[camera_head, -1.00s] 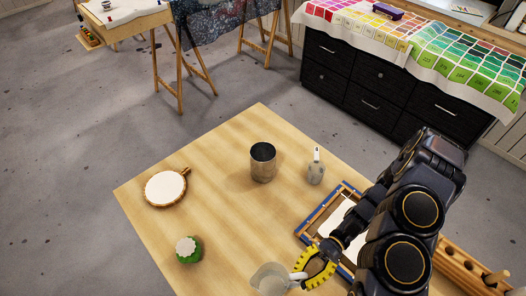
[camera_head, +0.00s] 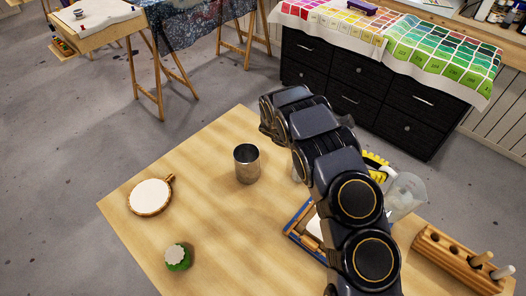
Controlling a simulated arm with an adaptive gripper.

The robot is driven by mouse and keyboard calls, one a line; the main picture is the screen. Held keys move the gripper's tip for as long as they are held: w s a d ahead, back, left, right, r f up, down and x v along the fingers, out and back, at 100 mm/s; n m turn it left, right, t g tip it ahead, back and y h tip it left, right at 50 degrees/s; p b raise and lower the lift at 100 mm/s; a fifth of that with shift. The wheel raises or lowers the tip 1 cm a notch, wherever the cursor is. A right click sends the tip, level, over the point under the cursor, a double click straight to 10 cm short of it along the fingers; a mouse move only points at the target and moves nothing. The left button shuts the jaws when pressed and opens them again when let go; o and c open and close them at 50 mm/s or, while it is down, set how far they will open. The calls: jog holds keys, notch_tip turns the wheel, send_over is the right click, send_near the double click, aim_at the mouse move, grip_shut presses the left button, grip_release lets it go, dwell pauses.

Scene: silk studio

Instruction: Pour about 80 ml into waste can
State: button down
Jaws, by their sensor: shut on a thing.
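The waste can, a grey metal cylinder (camera_head: 247,165), stands upright and open on the wooden table, left of my arm; I cannot see what is in it. My gripper (camera_head: 377,167), with yellow fingers, is right of my arm and partly hidden by it. It is shut on the handle of a clear pitcher (camera_head: 407,196). The pitcher is held up near the table's right side, well to the right of the can. Its liquid level and exact tilt cannot be made out.
A round embroidery hoop (camera_head: 150,196) and a green jar with a pale lid (camera_head: 177,257) are on the table's left. A blue-edged frame (camera_head: 290,232) lies partly under my arm. A wooden rack (camera_head: 450,262) is at right. The table's middle front is clear.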

jog(key=w+a+r+n+t+h, duration=0.1)
jog(key=w+a+r+n+t, duration=0.1)
jog(key=w+r+n+t, duration=0.25)
jog(key=w+a+r+n+t+h, duration=0.1)
jog(key=w+a+r+t, duration=0.1)
jog(key=w+r+t, duration=0.4)
jog(key=w+a+f+n+t, duration=0.2)
jog(key=w+a, duration=0.3)
jog(key=a, duration=0.3)
jog(key=w+a+f+n+t, duration=0.2)
jog(key=w+a+t, duration=0.15)
jog(key=a, duration=0.35)
jog(key=a+f+n+t+y, duration=0.2)
jog(key=a+f, duration=0.2)
jog(key=a, duration=0.6)
jog(key=a+f+n+t+y, duration=0.2)
jog(key=a+f+n+t, duration=0.1)
jog(key=a, duration=0.7)
jog(key=s+a+f+y, duration=0.1)
jog(key=s+a+f, duration=0.2)
jog(key=s+a+f+n+t+y, duration=0.1)
jog(key=s+a+f, duration=0.2)
jog(key=f, duration=0.1)
jog(key=s+a+f+t, duration=0.1)
jog(key=s+a+f, duration=0.2)
jog(key=s, duration=0.1)
jog(key=shift+a+f+n+y, duration=0.3)
jog(key=shift+a+n+y, duration=0.05)
jog(key=shift+y, duration=0.05)
jog(key=shift+s, duration=0.15)
